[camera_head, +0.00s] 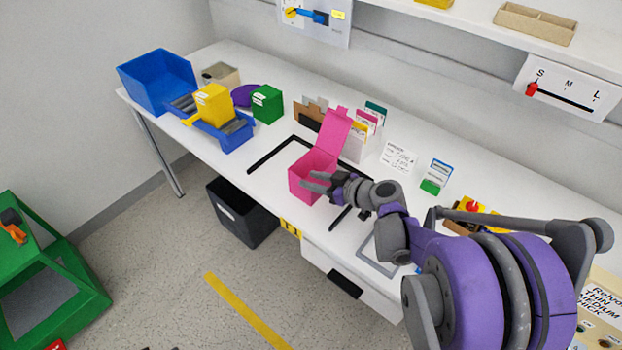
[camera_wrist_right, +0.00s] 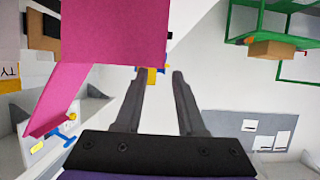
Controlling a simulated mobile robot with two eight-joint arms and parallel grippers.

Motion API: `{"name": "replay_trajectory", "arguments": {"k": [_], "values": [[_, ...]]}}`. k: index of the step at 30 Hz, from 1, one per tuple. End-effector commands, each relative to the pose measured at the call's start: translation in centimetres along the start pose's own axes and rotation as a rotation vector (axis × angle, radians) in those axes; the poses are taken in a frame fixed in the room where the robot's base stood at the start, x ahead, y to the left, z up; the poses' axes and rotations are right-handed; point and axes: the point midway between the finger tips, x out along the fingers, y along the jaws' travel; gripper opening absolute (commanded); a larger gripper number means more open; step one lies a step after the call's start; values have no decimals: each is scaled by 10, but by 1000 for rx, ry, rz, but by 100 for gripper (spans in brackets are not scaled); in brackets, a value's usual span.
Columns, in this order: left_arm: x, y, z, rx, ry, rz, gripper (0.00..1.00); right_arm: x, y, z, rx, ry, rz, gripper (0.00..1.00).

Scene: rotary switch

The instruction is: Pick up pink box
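The pink box (camera_head: 305,172) stands on the white table near its front edge, with its lid (camera_head: 334,128) swung open and upright. My right gripper (camera_head: 316,182) is right in front of the box's right side in the head view. In the right wrist view the pink box (camera_wrist_right: 110,32) fills the upper left, with a pink flap (camera_wrist_right: 55,98) angled below it. There my right gripper (camera_wrist_right: 160,72) shows its two fingers apart with nothing between them. One fingertip is near the box's corner; I cannot tell whether it touches. My left gripper is not in view.
A black L-shaped marking (camera_head: 280,150) lies left of the box. Card holders (camera_head: 355,140) stand behind it. Yellow, green and blue boxes (camera_head: 150,80) stand to the left. A black bin (camera_head: 240,213) is on the floor below. A shelf (camera_head: 560,42) overhangs the back right.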

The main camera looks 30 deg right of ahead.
Motion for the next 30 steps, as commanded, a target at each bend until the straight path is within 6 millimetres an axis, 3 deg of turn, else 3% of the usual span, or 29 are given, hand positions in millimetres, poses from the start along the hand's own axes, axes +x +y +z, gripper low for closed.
{"name": "replay_trajectory", "arguments": {"k": [12, 20, 27, 30], "values": [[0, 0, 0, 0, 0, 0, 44, 50, -2, 1, 0, -1, -1, 39], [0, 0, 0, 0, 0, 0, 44, 53, -2, 1, 0, -1, 0, 39], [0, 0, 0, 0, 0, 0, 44, 53, -2, 1, 0, -1, 0, 0], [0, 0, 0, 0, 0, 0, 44, 53, -2, 1, 0, -1, 0, 0]]}}
